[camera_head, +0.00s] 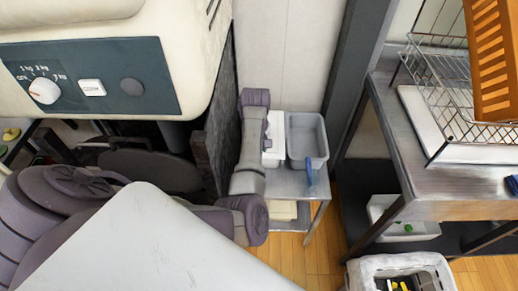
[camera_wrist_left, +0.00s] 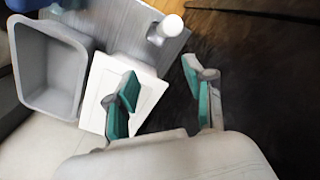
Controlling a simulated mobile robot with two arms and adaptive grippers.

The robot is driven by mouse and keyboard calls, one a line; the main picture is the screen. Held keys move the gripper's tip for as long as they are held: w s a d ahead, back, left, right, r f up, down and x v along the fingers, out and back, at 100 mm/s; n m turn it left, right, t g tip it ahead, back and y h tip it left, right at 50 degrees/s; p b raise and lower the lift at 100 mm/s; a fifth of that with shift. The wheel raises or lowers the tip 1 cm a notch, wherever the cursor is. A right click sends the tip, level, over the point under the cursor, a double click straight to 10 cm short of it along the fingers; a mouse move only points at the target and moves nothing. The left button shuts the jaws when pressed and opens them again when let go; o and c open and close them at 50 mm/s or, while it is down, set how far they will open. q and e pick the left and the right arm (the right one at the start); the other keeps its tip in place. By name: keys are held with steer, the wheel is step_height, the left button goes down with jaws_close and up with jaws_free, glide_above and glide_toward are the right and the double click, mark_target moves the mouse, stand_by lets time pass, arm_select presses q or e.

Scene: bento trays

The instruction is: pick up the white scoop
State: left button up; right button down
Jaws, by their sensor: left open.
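In the left wrist view my left gripper (camera_wrist_left: 161,68) is open, with nothing between its fingers. Beyond its fingers lies a flat white tray or board (camera_wrist_left: 152,88), partly covered by the left finger. A small white rounded object (camera_wrist_left: 172,26) with a greyish part beside it rests on the metal table (camera_wrist_left: 118,22), past the fingertips. It may be the white scoop, but its shape is too blurred to tell. In the head view my left arm reaches over the table, and its gripper is hidden. My right gripper is in neither view.
A grey bin (camera_head: 307,138) stands on the small metal table (camera_head: 286,184), beside the white tray (camera_head: 275,130). A blue object (camera_head: 309,172) is near the bin's front. A white machine (camera_head: 110,70) stands left; a dish rack (camera_head: 440,85) on a counter stands right.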

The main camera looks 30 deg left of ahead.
arm_select(q)
step_height(320, 180, down, 10)
steer(key=shift+w+d+f, duration=0.1)
steer(key=shift+w, duration=0.05)
jaws_close()
stand_by(0.5)
